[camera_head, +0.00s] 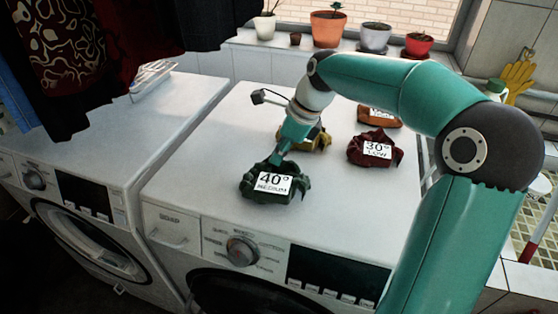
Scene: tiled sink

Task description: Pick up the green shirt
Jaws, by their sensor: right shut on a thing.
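The green shirt (257,188) lies crumpled on top of the right-hand washing machine, near its front edge, with a white label reading "40° MEDIUM". My right arm reaches in from the right and bends down to it. My right gripper (279,160) is at the back of the green shirt and shut on it; the fingertips are mostly hidden by the cloth. The shirt appears to rest on the machine top or just above it. My left gripper is not in view.
A red garment (363,155) labelled "30° LOW", a yellow garment (318,138) and an orange garment (380,115) lie behind on the same washing machine (200,165). Potted plants line the windowsill. Dark clothes (70,60) hang at upper left. The left machine top (100,125) is mostly clear.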

